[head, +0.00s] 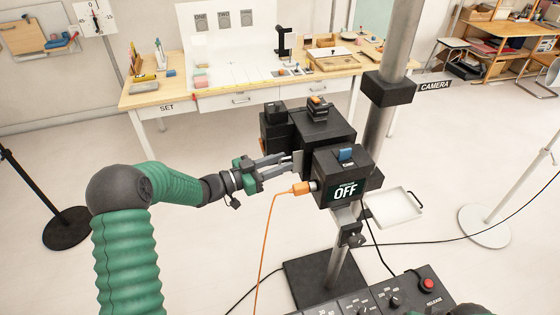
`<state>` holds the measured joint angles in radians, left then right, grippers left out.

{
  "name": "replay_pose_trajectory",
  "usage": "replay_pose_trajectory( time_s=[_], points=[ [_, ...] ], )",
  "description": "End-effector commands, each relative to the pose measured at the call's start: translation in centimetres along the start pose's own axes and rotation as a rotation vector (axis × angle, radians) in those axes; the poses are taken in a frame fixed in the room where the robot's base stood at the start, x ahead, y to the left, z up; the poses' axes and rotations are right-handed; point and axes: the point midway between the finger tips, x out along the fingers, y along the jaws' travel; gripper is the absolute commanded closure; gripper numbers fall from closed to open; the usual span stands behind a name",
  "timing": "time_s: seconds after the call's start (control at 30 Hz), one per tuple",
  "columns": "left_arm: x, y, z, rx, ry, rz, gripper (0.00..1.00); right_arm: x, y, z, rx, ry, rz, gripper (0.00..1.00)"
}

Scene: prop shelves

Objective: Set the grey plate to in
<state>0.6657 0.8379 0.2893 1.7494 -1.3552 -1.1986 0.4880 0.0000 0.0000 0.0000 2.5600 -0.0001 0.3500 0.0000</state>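A black camera-like device (325,134) stands on a post in the middle. Its front box (345,176) has a screen reading OFF and a blue switch (345,154) on top. A narrow grey plate (298,162) seems to show at the device's left side, between the rear body and the front box; it is small and partly hidden. My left gripper (288,164) reaches in from the left, its fingers apart and its tips close beside this grey piece. I cannot tell whether they touch it. My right gripper is not in view.
An orange plug (301,188) and cable stick out left of the front box, just below my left gripper. A white tray (393,207) sits to the right. A control panel (385,298) with a red button is at the bottom. A metal pole (385,110) stands behind.

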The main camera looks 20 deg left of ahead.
Motion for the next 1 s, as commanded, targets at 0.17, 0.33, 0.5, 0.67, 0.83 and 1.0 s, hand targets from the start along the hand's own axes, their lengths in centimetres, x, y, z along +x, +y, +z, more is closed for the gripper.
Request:
replay_pose_trajectory(
  time_s=[0.17,0.33,0.5,0.67,0.83,1.0],
  points=[
    [0.00,0.01,0.02,0.000,0.000,0.000,0.69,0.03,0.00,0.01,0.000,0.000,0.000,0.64],
    [-0.01,-0.01,0.02,0.000,0.000,0.000,0.90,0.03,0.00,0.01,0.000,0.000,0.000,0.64],
    [-0.02,-0.11,-0.03,0.001,0.001,-0.002,1.00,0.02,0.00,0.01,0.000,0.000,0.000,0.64],
    [-0.02,-0.17,-0.09,0.001,0.002,-0.003,1.00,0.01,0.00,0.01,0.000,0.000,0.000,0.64],
    [-0.03,-0.16,-0.20,0.002,0.004,-0.003,1.00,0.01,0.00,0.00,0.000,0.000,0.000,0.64],
    [-0.06,-0.19,-0.31,0.003,0.006,-0.004,1.00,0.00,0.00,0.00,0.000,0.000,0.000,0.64]
  ],
)
